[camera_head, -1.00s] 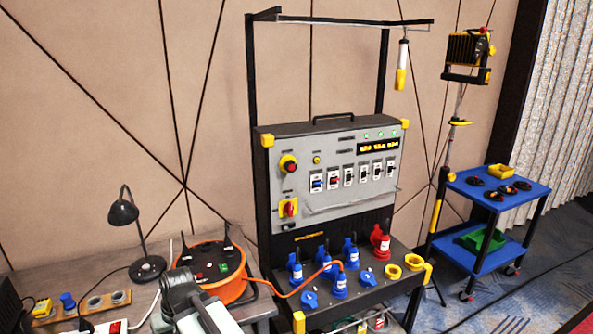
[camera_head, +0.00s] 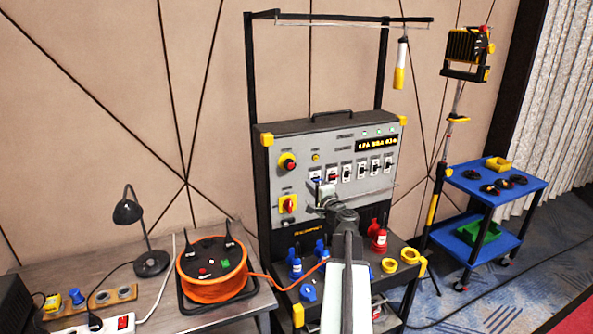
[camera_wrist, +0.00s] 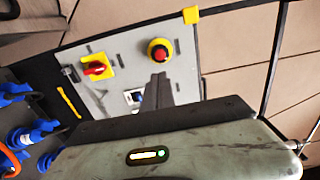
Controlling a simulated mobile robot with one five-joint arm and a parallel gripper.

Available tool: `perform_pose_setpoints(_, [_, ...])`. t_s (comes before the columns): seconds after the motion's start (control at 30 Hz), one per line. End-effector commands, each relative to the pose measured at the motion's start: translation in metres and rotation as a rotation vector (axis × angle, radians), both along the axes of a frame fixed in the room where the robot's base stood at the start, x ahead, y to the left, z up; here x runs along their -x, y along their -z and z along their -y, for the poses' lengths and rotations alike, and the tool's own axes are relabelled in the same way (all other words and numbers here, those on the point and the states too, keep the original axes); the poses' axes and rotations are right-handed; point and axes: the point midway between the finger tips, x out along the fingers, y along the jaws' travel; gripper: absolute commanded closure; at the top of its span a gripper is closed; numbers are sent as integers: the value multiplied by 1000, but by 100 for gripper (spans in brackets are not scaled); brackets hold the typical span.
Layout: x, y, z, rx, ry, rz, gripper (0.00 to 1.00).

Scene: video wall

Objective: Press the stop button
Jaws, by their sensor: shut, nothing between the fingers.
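The stop button (camera_head: 288,161) is a red mushroom head on a yellow surround at the upper left of the grey control panel (camera_head: 330,143). In the wrist view the stop button (camera_wrist: 158,50) shows whole, near the top middle. My gripper (camera_head: 325,192) is in front of the panel, below and to the right of the button and close to the row of breaker switches. It is shut and empty. In the wrist view its dark fingers (camera_wrist: 158,89) point up toward the button, apart from it in the picture. The exact distance to the panel cannot be told.
A red rotary switch on yellow (camera_head: 287,204) sits below the button. Blue plugs (camera_head: 295,264) and a red plug (camera_head: 379,236) stand on the ledge below. An orange cable reel (camera_head: 212,267) and a lamp (camera_head: 127,211) are on the left table. A blue cart (camera_head: 500,205) stands right.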

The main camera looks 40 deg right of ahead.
Motion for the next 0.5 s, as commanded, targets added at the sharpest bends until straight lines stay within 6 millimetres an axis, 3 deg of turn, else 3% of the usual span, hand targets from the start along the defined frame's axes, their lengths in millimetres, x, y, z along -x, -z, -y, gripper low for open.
perform_pose_setpoints(0.17, [-7,0,3,1,-2,-1,100])
perform_pose_setpoints(0.5, [-71,0,30,1,-4,-1,100])
